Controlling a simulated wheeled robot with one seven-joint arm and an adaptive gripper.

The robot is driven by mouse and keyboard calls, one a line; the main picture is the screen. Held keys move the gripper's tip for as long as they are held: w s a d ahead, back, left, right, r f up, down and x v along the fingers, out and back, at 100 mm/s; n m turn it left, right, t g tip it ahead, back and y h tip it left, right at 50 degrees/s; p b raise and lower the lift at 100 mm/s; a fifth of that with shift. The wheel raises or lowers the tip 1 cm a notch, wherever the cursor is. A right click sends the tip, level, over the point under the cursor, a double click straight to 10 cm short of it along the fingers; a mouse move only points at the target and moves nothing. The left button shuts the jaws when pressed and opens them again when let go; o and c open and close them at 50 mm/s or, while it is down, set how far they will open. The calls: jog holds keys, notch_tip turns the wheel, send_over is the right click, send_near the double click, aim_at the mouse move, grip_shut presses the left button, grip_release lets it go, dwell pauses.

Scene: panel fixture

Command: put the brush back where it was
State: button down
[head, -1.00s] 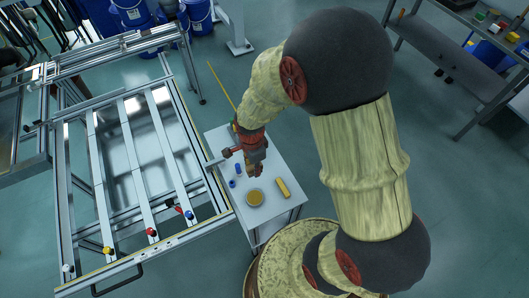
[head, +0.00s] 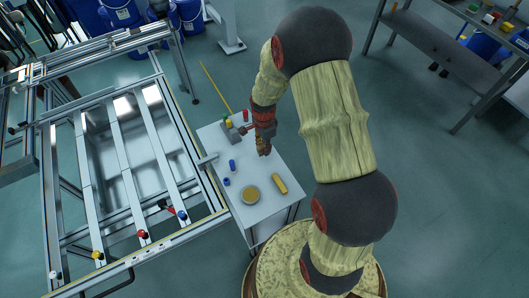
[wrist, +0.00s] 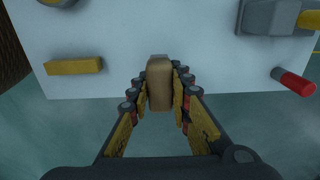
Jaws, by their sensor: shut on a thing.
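My gripper (head: 264,148) is above the small white table (head: 262,222), towards its far right edge. In the wrist view my gripper (wrist: 159,98) is shut on a tan, block-shaped thing (wrist: 159,82), which I take to be the brush. It points away from the wrist between the fingers, and its lower part is hidden by them. In the head view it is too small to tell apart from the fingers. The held thing appears apart from the other things on the table.
The table bears a round tin (head: 250,194), a yellow bar (head: 279,183), two blue pieces (head: 232,165), a grey device (head: 229,134) and a red cylinder (head: 245,116). A metal frame (head: 125,165) with rails adjoins on the left. The table's middle has free room.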

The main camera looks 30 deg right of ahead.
jog(key=shift+f+b, duration=0.7)
jog(key=shift+f, duration=0.9)
jog(key=shift+f, duration=0.2)
jog(key=c, duration=1.7)
grip_release()
jog(key=shift+o, duration=0.3)
jog(key=shift+r, duration=0.15)
